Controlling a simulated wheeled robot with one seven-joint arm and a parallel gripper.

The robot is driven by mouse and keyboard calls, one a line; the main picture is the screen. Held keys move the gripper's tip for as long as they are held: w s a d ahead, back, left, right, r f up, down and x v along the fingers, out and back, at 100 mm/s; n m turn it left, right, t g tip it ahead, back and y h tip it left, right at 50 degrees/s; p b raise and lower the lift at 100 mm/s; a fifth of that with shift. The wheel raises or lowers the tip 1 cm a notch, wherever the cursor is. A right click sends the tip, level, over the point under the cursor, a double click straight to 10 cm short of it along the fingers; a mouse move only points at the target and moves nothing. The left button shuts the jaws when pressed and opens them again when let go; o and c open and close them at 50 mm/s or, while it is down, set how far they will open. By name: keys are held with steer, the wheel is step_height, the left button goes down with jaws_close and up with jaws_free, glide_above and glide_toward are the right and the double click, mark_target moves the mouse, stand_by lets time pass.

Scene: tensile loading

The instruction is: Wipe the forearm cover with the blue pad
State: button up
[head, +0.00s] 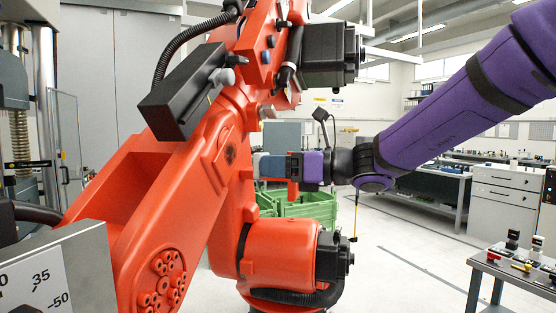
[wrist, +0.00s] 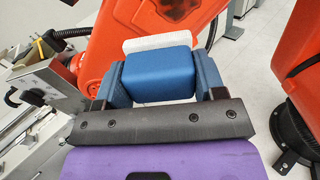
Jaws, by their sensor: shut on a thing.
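My gripper (head: 263,166) is shut on the blue pad (wrist: 158,80), a block with a white strip along its far edge, held between two blue fingers in the wrist view. In the head view the fingers meet the edge of the large orange robot arm (head: 190,185), and the pad is hard to make out. The orange surface also shows just beyond the pad in the wrist view (wrist: 125,25). I cannot tell whether the pad touches it. No part stands out clearly as the forearm cover; orange panels show on the arm.
Green crates (head: 310,207) stand behind the gripper. A cart (head: 520,270) with small parts is at the lower right. A grey panel with numbers (head: 45,275) is at the lower left. The floor between the orange robot and the cart is mostly open.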

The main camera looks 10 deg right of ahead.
mark_target(222, 157)
steer(key=shift+s+r, duration=0.4)
steer(key=shift+r, duration=0.25)
steer(key=x, duration=0.6)
steer(key=shift+x, duration=0.95)
stand_by(0.5)
steer(key=shift+w+d, duration=0.4)
steer(key=shift+w, duration=0.4)
steer(key=shift+w+d, duration=0.45)
steer(key=shift+w, duration=0.35)
steer(key=shift+w+d, duration=0.25)
steer(key=shift+w, duration=0.35)
steer(key=shift+w+d, duration=0.2)
steer(key=shift+w, duration=0.4)
steer(key=shift+w+d, duration=0.25)
steer(key=shift+w, duration=0.3)
steer(key=shift+s+a, duration=0.55)
steer(key=shift+s, duration=0.65)
steer(key=shift+s+a, duration=0.55)
steer(key=shift+s, duration=0.6)
steer(key=shift+s+a, duration=0.5)
steer(key=shift+s, duration=0.7)
